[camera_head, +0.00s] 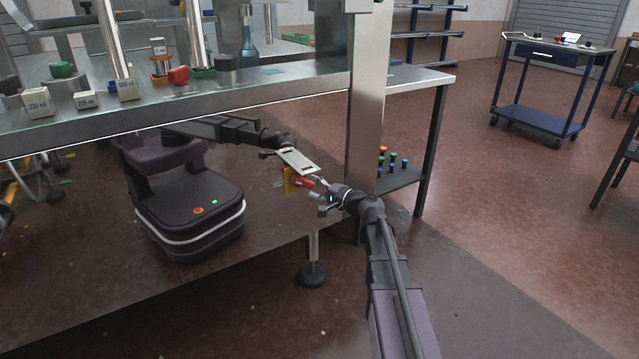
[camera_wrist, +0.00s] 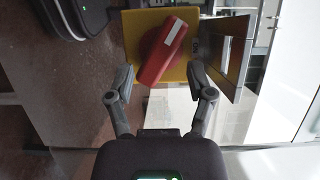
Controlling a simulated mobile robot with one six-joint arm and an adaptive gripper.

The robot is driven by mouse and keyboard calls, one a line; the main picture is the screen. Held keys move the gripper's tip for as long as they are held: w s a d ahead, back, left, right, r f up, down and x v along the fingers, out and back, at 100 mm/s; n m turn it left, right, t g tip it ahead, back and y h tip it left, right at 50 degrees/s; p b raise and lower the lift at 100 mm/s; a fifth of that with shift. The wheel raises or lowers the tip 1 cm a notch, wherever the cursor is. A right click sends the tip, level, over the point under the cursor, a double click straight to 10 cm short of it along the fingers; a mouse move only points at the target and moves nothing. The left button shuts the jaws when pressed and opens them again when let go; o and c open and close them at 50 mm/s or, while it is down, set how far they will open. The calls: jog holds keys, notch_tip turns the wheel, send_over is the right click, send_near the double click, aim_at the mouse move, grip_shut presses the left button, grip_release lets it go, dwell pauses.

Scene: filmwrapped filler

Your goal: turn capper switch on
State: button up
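The capper switch is a red rotary handle (camera_head: 303,181) on a yellow plate (camera_head: 289,184), low on the machine's front beside the steel post. In the wrist view the red handle (camera_wrist: 162,52) has a pale stripe and slants from lower left to upper right across the yellow plate (camera_wrist: 133,28). My gripper (camera_head: 325,189) is at the switch, in front of the plate. In the wrist view my gripper (camera_wrist: 160,77) is open, one finger on each side of the handle's lower end, with gaps visible.
The steel post (camera_head: 366,100) rises just right of the switch. Above is the machine's steel counter (camera_head: 300,88), with bottles, knobs and labelled blocks. A small shelf (camera_head: 400,180) with coloured caps is to the right. A blue cart (camera_head: 540,118) stands far right; the floor between is clear.

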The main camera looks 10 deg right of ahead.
jog(key=v, duration=1)
jog(key=s+a+r+n+g+h+p, duration=0.1)
jog(key=s+a+r+n+g+p, duration=0.3)
jog(key=p, duration=0.5)
jog(key=s+a+r+n+g+h+p, duration=0.2)
jog(key=s+a+r+g+p, duration=0.15)
jog(key=a+p, duration=0.45)
jog(key=s+d+r+n+g+h+p, duration=0.1)
jog(key=s+r+n+g+h+p, duration=0.2)
jog(key=p, duration=1.3)
jog(key=shift+s+r+g+h, duration=1.05)
jog(key=shift+s+r+h, duration=0.45)
jog(key=shift+s+r, duration=1.05)
jog(key=shift+d, duration=0.1)
